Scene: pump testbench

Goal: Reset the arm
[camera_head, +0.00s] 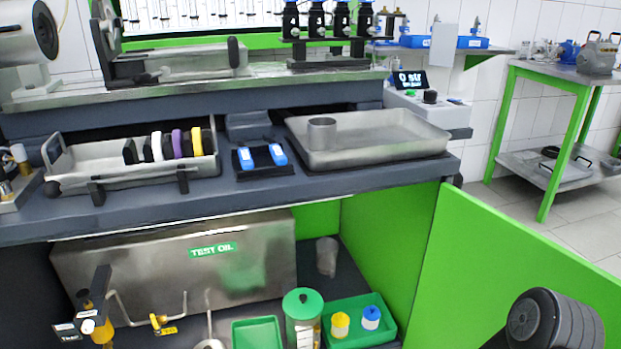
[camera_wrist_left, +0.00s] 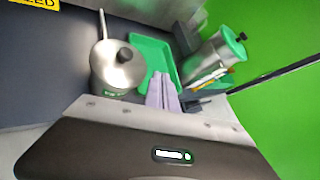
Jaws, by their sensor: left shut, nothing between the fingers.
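My left gripper (camera_wrist_left: 164,90) shows in the left wrist view with its pale fingers together and nothing between them. Beyond the fingertips are a lidded steel pot (camera_wrist_left: 117,68), a green tray (camera_wrist_left: 154,56) and a clear jar with a green lid (camera_wrist_left: 222,50). I cannot tell from this view how far the fingers are from them. My left gripper does not show in the head view. A dark rounded arm link of mine stands at the bottom right of the head view. My right gripper is not in view.
The bench holds a rack of coloured discs (camera_head: 165,146), two blue-topped items (camera_head: 262,158) and a steel tray with a cup (camera_head: 370,145). Below are a test oil tank (camera_head: 170,265), valves and a green bin (camera_head: 360,322).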

